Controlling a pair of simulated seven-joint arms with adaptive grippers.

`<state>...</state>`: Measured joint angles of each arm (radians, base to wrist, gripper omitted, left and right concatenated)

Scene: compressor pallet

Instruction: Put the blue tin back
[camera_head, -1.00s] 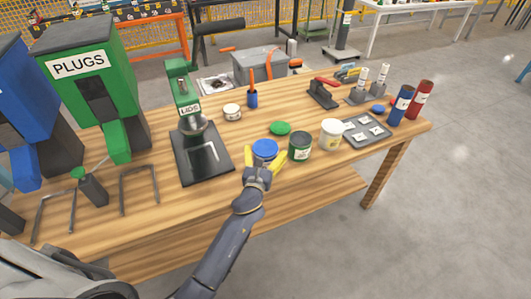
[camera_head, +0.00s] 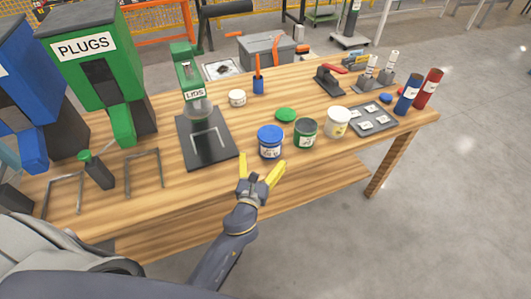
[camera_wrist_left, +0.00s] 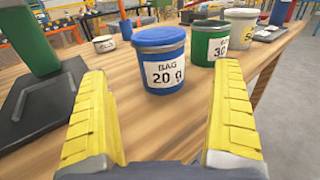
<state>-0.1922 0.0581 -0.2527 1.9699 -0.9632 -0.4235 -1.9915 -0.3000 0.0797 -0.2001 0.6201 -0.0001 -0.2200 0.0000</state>
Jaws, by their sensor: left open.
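The blue tin (camera_head: 270,143), with a blue lid and a white label, stands upright on the wooden table near its front edge. The fingers also show in the left wrist view (camera_wrist_left: 162,120), spread wide. A green tin (camera_head: 305,134) and a white tin (camera_head: 337,123) stand in a row to the right. My right gripper is not in view.
A green lid (camera_head: 286,115) lies behind the tins. A grey tray (camera_head: 373,120) lies to the right. The black base of the LIDS press (camera_head: 208,150) stands left of the blue tin. A small white tin (camera_head: 237,98) is farther back. Blue and red cylinders stand at the right end.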

